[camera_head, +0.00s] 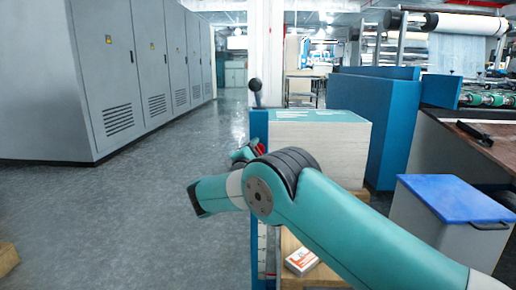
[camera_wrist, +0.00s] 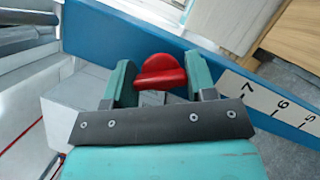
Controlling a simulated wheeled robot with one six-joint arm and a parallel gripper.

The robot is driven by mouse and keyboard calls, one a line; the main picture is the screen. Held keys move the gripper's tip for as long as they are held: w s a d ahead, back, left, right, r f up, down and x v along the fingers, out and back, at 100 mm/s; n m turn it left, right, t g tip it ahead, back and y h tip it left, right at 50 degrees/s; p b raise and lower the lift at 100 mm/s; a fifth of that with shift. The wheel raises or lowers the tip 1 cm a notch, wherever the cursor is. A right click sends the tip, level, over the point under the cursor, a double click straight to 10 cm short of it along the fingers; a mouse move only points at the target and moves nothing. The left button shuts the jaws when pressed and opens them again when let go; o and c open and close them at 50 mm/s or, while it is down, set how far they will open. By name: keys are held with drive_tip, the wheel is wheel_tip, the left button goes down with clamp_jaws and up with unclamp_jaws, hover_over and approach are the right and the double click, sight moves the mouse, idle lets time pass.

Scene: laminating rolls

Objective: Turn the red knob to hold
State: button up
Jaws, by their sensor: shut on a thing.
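The red knob (camera_wrist: 160,72) shows in the wrist view between the two teal fingers of my gripper (camera_wrist: 159,66). My gripper is shut on it. The knob sits at a blue panel (camera_wrist: 110,30) with a white number scale (camera_wrist: 278,107) reading 7, 6 and 5. In the head view a small red part of the knob (camera_head: 261,148) shows beside the blue post (camera_head: 259,130), mostly hidden by my arm. My gripper (camera_head: 243,155) is partly hidden there too. The knob's markings and its turned position cannot be read.
A black ball-topped lever (camera_head: 255,88) rises from the post. A tall paper stack (camera_head: 325,150) stands right of it. A grey bin with a blue lid (camera_head: 455,198) is at the right. Grey cabinets (camera_head: 110,75) line the left. The floor (camera_head: 130,205) between is clear.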

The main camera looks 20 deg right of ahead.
drive_tip(key=m+g+p, duration=0.1)
drive_tip(key=m, duration=0.2)
drive_tip(key=shift+r+m+p, duration=0.1)
drive_tip(key=shift+m+p, duration=0.2)
drive_tip(key=shift+m, duration=0.1)
drive_tip(key=shift+m+g+p, duration=0.6)
drive_tip(key=shift+m+g, duration=0.2)
drive_tip(key=shift+m, duration=0.6)
drive_tip(key=o, duration=0.9)
drive_tip(key=shift+d, duration=0.1)
drive_tip(key=shift+o, duration=0.2)
